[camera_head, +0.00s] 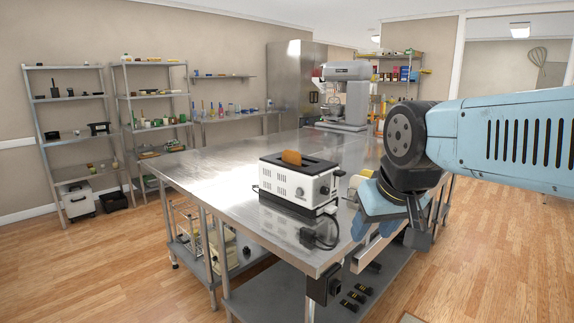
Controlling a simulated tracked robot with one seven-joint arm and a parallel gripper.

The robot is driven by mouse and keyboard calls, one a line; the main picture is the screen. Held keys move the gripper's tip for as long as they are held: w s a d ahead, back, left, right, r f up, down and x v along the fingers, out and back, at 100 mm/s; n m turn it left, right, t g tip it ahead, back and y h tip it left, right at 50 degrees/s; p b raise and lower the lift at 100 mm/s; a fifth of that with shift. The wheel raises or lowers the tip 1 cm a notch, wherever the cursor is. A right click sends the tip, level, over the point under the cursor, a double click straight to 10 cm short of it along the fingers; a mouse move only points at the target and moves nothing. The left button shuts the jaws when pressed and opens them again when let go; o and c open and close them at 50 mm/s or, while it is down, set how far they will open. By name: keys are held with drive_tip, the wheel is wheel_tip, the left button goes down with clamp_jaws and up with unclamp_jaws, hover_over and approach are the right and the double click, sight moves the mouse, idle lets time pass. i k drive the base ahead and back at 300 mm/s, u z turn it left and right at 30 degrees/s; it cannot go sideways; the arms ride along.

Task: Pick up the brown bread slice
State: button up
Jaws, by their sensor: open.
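The brown bread slice (291,157) stands upright in a slot of the white and black toaster (287,187), with its upper part showing above the top. Its lower part is hidden inside the toaster. The toaster sits on the steel table. My gripper (388,207) is at the right of the view, beside the table's right edge and apart from the toaster and the slice. It is open; its fingers are partly hidden by the wrist, and I see nothing held in it.
The steel table (214,172) has clear room left of the toaster. A black plug and cord (318,238) lie at its front. A large stand mixer (346,94) stands at the far end. Shelving racks (70,130) line the left wall. A lower shelf holds several items.

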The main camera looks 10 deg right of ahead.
sight(293, 157)
drive_tip(key=u, duration=0.1)
drive_tip(key=i, duration=1)
drive_tip(key=z, duration=0.1)
